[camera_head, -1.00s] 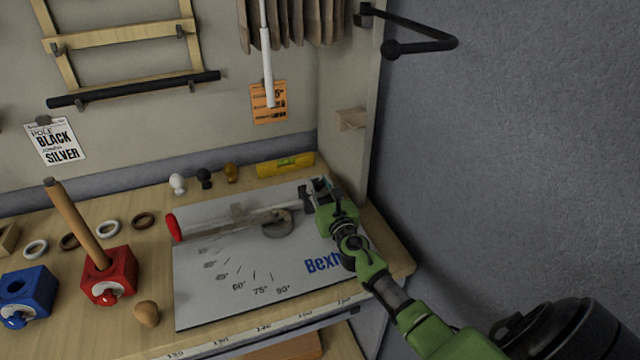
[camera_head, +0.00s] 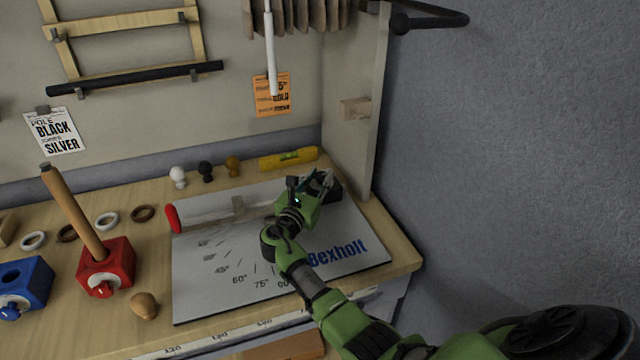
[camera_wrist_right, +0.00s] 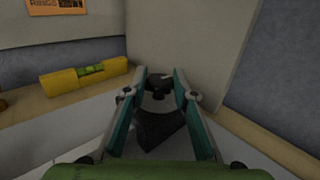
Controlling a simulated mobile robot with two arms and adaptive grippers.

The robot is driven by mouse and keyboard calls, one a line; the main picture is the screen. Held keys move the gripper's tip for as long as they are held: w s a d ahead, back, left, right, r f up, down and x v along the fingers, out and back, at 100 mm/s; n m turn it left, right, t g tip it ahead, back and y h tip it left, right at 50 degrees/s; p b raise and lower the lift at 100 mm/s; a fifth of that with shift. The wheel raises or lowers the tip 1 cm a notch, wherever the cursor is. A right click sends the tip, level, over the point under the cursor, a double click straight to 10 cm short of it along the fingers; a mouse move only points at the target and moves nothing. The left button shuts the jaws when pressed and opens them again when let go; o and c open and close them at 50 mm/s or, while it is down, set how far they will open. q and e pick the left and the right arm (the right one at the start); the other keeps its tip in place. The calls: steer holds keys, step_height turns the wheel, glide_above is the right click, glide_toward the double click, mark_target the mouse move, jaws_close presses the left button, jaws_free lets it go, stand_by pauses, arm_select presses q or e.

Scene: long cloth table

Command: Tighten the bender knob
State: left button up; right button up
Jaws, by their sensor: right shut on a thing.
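The bender is a grey plate (camera_head: 215,285) with angle marks, the word Bexholt and a red-tipped lever (camera_head: 173,219) at its left. My right gripper (camera_head: 318,182) is at the plate's back right corner, over a dark block (camera_head: 333,188). In the right wrist view, its two teal fingers (camera_wrist_right: 159,100) stand either side of the dark knob (camera_wrist_right: 159,84) on that block (camera_wrist_right: 160,130) and are shut on it. My arm hides part of the plate and the round former in the head view. My left gripper is not in view.
A yellow level (camera_head: 288,158) and several small knobs (camera_head: 205,171) lie along the back. A red block with a wooden pole (camera_head: 105,268) and a blue block (camera_head: 22,287) stand left. A side panel (camera_head: 352,110) rises close behind the gripper.

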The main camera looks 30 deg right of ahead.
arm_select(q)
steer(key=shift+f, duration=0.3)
arm_select(e)
steer(key=shift+g, duration=0.3)
steer(key=o, duration=1.1)
steer(key=v, duration=1.2)
steer(key=shift+w+f, duration=0.1)
steer(key=shift+f, duration=0.05)
